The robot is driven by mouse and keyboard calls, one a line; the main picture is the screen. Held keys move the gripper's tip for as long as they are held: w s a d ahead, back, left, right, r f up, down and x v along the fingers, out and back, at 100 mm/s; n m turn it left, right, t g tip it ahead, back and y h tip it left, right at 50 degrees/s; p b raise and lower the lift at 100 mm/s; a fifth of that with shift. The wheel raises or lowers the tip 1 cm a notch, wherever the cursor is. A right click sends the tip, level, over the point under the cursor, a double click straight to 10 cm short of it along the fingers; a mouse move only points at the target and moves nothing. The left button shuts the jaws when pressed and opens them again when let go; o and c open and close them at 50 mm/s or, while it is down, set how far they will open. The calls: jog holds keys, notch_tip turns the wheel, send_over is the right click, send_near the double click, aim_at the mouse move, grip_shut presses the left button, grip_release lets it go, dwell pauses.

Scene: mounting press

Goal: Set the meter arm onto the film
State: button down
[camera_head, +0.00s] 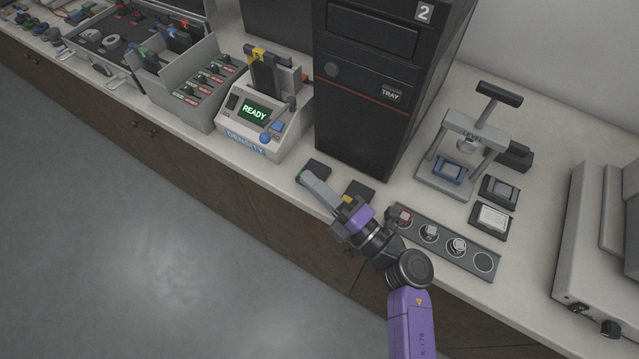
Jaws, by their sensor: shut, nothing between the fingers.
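The density meter (240,138) stands on the counter left of the tall black cabinet. Its green screen (255,112) reads READY. Its black meter arm (268,72), with a yellow mark near the top, stands up at the back of the meter. I cannot make out a film on the meter. My gripper (305,178) is shut and empty. It is over the counter's front edge, to the lower right of the meter and apart from it, next to a dark flat pad (318,168).
A tall black cabinet (365,100) marked 2 and TRAY stands close right of the meter. A grey rack (190,95) is on its left. A second dark pad (360,188), a strip with round sockets (445,240) and a small press (470,135) are on the right.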

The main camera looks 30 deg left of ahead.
jog(key=x, duration=0.9)
jog(key=shift+a+p, duration=0.3)
jog(key=shift+p, duration=0.1)
jog(key=shift+a, duration=0.1)
